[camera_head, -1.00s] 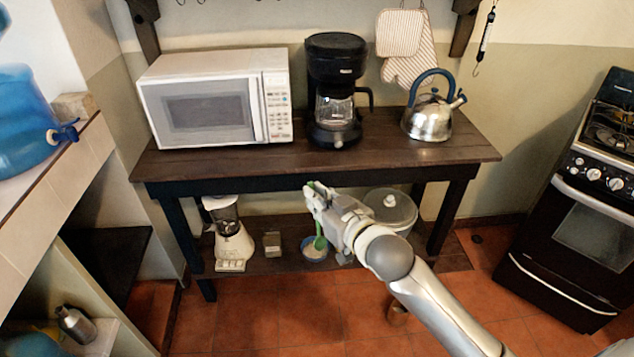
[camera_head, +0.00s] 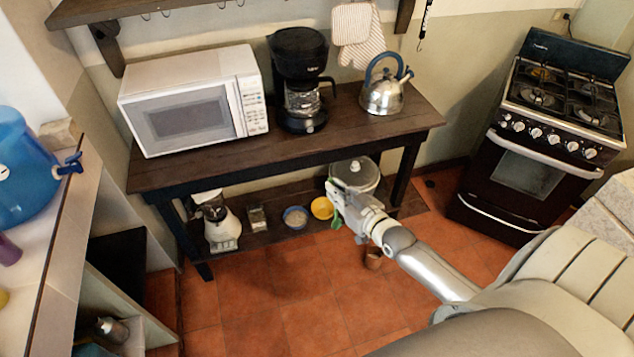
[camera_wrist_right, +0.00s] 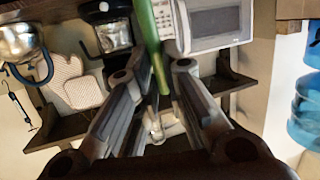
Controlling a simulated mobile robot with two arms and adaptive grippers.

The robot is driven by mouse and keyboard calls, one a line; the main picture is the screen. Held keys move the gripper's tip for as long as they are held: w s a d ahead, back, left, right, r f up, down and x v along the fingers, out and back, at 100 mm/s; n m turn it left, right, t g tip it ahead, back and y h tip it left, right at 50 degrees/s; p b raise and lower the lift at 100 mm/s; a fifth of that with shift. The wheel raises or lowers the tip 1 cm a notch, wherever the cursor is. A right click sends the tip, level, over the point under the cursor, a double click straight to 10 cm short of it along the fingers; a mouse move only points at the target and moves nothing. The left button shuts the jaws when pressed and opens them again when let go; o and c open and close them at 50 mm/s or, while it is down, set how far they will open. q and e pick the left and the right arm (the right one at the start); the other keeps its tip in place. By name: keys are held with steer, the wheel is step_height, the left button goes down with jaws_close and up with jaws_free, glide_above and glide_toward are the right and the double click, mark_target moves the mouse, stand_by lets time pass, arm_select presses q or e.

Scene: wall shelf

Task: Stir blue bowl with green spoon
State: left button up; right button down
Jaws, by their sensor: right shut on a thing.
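The blue bowl (camera_head: 295,217), with pale contents, sits on the lower shelf of the dark wooden table. My right gripper (camera_head: 334,196) is shut on the green spoon (camera_head: 336,220), to the right of the blue bowl and apart from it. In the right wrist view the green handle (camera_wrist_right: 150,35) runs up between the fingers of my right gripper (camera_wrist_right: 156,72). The rest of the spoon is hard to make out there. My left gripper is not in view.
A yellow bowl (camera_head: 322,208) stands right of the blue bowl, close to my right gripper. A lidded pot (camera_head: 357,172) is behind the gripper. A blender (camera_head: 222,226) and small box (camera_head: 257,218) stand to the left. The tabletop (camera_head: 200,166) overhangs the shelf.

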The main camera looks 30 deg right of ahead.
steer(key=shift+s+d, duration=0.15)
steer(key=shift+d, duration=0.05)
steer(key=shift+w+a+f+n+g+y+p, duration=0.25)
steer(key=shift+a+n+g+y+p, duration=0.2)
steer(key=shift+n+g, duration=0.3)
steer(key=w+a+f+n+g+h+b, duration=0.2)
steer(key=a+f+n+g+b, duration=0.5)
steer(key=a+n+g, duration=0.5)
step_height(320, 180, down, 2)
steer(key=shift+w+f+g, duration=0.1)
steer(key=shift+w+g, duration=0.5)
steer(key=shift+g, duration=0.25)
